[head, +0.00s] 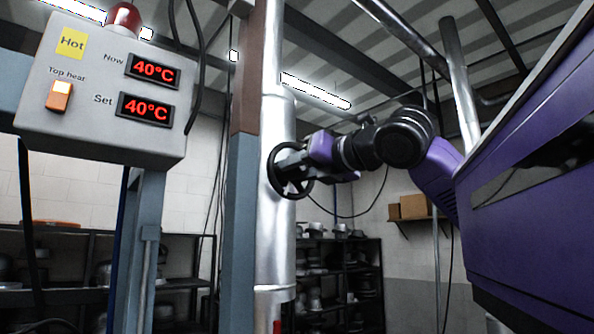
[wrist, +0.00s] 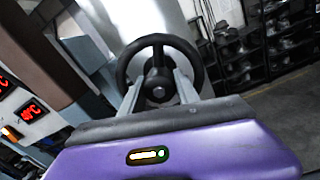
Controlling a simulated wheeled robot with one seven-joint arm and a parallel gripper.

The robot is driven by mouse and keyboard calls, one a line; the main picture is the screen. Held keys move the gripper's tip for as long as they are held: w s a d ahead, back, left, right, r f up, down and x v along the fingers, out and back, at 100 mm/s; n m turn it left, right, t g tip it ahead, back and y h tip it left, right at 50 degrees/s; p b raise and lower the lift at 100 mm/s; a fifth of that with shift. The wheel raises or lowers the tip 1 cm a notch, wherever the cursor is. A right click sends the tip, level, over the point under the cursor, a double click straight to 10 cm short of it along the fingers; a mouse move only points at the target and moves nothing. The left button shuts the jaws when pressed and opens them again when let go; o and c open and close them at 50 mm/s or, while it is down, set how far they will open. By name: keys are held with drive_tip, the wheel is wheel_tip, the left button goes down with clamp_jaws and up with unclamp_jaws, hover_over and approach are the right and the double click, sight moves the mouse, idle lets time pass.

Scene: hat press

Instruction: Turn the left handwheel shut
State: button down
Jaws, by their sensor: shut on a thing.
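The black handwheel (head: 277,178) is on the front of a shiny vertical metal pipe in the head view. It also shows in the wrist view (wrist: 189,46), with its round rim, dark hub and central bolt facing me. My gripper (head: 287,168) reaches in from the right and is at the wheel. In the wrist view my gripper (wrist: 160,85) has its two grey fingers on either side of the wheel's hub, inside the rim, and is shut on it. The fingertips' exact contact is partly hidden by the wheel.
A grey control box (head: 105,85) hangs at the left, with two red displays each reading 40°C, an orange switch and a red lamp (head: 124,17). A blue-grey post (head: 239,230) stands beside the pipe (head: 275,240). Dark shelves (head: 345,270) stand behind.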

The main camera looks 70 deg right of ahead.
drive_tip(key=m, duration=0.3)
drive_tip(key=shift+f+m, duration=0.1)
drive_tip(key=shift+m, duration=0.3)
drive_tip(key=m+b, duration=0.1)
drive_tip(key=m, duration=0.2)
drive_tip(key=shift+m, duration=0.3)
drive_tip(key=m+b, duration=0.1)
drive_tip(key=m, duration=0.2)
drive_tip(key=shift+a+m, duration=0.1)
drive_tip(key=shift+m, duration=0.3)
drive_tip(key=m+b, duration=0.1)
drive_tip(key=m, duration=0.3)
drive_tip(key=shift+m, duration=0.3)
drive_tip(key=m+b, duration=0.1)
drive_tip(key=m, duration=0.3)
drive_tip(key=shift+h, duration=0.3)
drive_tip(key=m+b, duration=0.1)
drive_tip(key=m, duration=0.3)
drive_tip(key=m+b, duration=0.1)
drive_tip(key=m, duration=0.2)
drive_tip(key=shift+m, duration=0.4)
drive_tip(key=shift+m+b, duration=0.5)
drive_tip(key=shift+m, duration=1.4)
